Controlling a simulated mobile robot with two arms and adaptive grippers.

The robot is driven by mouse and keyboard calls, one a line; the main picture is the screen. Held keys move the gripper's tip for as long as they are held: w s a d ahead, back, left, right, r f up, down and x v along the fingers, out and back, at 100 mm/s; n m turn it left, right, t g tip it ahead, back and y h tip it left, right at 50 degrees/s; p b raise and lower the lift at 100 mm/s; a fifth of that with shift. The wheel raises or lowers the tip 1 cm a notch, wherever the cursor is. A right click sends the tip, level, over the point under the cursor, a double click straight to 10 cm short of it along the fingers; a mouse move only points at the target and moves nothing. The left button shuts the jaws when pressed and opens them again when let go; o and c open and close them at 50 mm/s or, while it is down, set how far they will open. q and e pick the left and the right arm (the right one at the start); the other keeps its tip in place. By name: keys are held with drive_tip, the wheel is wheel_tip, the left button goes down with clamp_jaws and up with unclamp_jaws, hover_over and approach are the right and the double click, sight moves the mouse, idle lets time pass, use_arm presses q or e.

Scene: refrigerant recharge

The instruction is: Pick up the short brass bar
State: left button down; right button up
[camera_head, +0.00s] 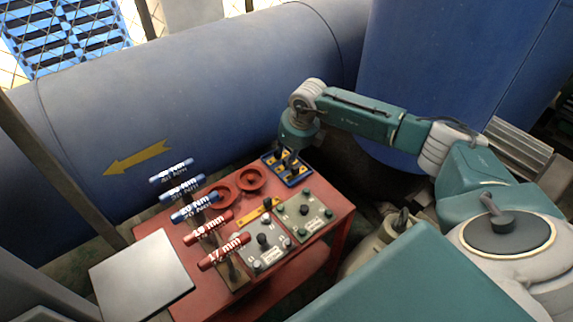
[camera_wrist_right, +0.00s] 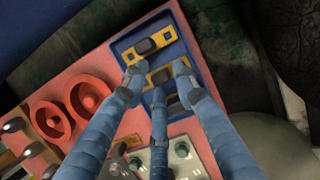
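In the right wrist view, a blue tray (camera_wrist_right: 191,42) holds yellow brass-coloured bars with dark raised middles. A longer-looking bar (camera_wrist_right: 168,36) lies toward the tray's far end. A shorter-looking bar (camera_wrist_right: 153,78) lies nearer, between my fingertips. My right gripper (camera_wrist_right: 157,78) has its three blue fingers spread around this nearer bar. The right fingertip is close to the bar's right end; whether it touches, I cannot tell. The fingers hide part of the tray. In the head view, my right gripper (camera_head: 287,158) points down over the tray (camera_head: 300,179). My left gripper is not in view.
The tray sits at the back corner of a red cart (camera_head: 333,204). Beside it are red rings (camera_head: 252,180), two control boxes (camera_head: 304,209), a yellow piece (camera_head: 261,212) and a rack of labelled red and blue handles (camera_head: 209,228). A large blue pipe (camera_head: 190,90) runs behind.

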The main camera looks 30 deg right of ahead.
clamp_jaws()
drive_tip(key=shift+r, duration=0.1)
